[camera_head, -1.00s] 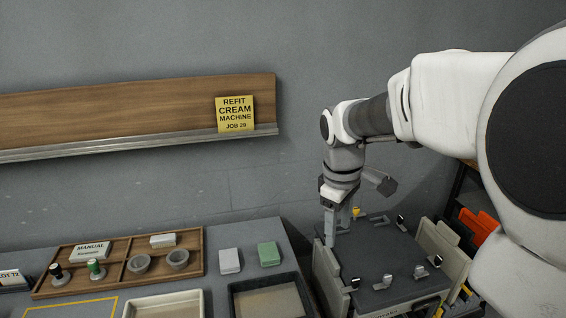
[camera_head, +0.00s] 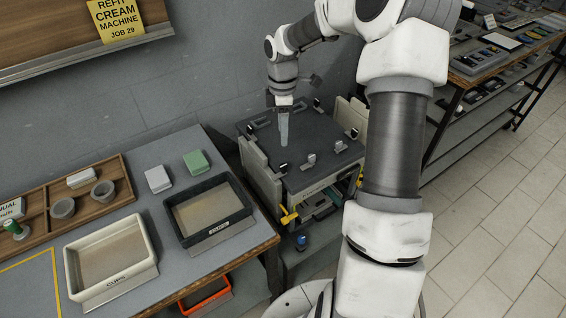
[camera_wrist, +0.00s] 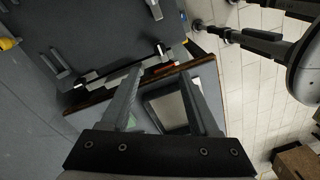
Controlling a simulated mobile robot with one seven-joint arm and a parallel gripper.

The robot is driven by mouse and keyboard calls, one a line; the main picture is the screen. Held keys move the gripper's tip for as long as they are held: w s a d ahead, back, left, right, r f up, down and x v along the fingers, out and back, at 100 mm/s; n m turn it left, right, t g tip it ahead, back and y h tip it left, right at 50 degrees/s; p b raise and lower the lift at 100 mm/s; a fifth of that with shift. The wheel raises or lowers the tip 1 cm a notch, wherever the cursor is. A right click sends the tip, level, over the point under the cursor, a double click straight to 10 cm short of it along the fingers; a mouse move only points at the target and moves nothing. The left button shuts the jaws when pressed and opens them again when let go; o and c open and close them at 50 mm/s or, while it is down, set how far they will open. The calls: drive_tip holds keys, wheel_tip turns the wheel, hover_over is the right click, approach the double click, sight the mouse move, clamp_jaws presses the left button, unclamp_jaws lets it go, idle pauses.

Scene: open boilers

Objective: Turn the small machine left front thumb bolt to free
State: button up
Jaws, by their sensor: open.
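The small machine (camera_head: 298,178) is a box with a dark flat top and pale side panels, standing right of the bench in the head view. My gripper (camera_head: 284,140) points down over the machine top. In the wrist view my gripper (camera_wrist: 160,74) is open and empty, with the dark machine top (camera_wrist: 85,35) beyond its left finger.
A dark tray (camera_head: 240,229) and a cream tray (camera_head: 70,270) lie on the bench (camera_head: 150,210) to the left. A white block (camera_head: 157,179) and a green block (camera_head: 195,162) lie behind them. Shelves (camera_head: 470,90) stand at the right. Floor is clear at the lower right.

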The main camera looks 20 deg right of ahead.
sight(283, 166)
drive_tip(key=f, duration=1.2)
drive_tip(key=shift+s+a+f+b, duration=0.1)
drive_tip(key=shift+s+f+b, duration=0.2)
drive_tip(key=shift+b, duration=0.1)
clamp_jaws()
